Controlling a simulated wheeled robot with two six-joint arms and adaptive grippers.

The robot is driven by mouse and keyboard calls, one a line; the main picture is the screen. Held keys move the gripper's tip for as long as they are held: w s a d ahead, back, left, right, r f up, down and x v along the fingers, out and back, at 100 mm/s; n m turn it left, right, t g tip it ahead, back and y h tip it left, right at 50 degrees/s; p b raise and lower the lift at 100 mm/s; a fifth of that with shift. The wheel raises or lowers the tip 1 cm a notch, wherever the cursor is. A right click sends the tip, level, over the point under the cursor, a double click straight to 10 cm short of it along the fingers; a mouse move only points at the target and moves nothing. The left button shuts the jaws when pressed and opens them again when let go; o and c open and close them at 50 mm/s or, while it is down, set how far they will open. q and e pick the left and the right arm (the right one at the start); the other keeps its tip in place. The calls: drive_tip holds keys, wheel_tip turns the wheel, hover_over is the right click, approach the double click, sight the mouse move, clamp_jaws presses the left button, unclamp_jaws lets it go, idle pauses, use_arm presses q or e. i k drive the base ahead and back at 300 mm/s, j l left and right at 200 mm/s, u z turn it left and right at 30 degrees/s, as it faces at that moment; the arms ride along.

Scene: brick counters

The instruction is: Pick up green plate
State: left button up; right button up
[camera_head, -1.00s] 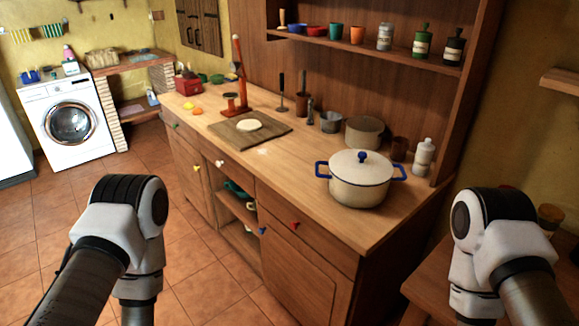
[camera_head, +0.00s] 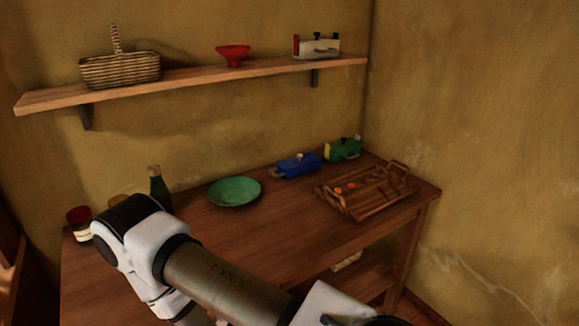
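A green plate (camera_head: 235,191) lies flat on the wooden table (camera_head: 270,235), towards its back edge and left of the middle. Nothing touches it that I can see. One of my arms reaches across the lower left of the picture, in front of and below the plate, with its white and black joint over the left part of the table. No gripper shows in this view, so I cannot see how either one stands.
A dark green bottle (camera_head: 160,188) and a red-lidded jar (camera_head: 79,224) stand left of the plate. A blue box (camera_head: 297,166), a green box (camera_head: 342,149) and a wooden tray (camera_head: 366,213) are to its right. A shelf (camera_head: 200,80) holds a basket (camera_head: 120,70) and a red bowl (camera_head: 233,54).

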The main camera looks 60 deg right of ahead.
sight(235, 191)
drive_tip(key=z, duration=1.65)
drive_tip(key=u, duration=1.95)
drive_tip(key=z, duration=1.95)
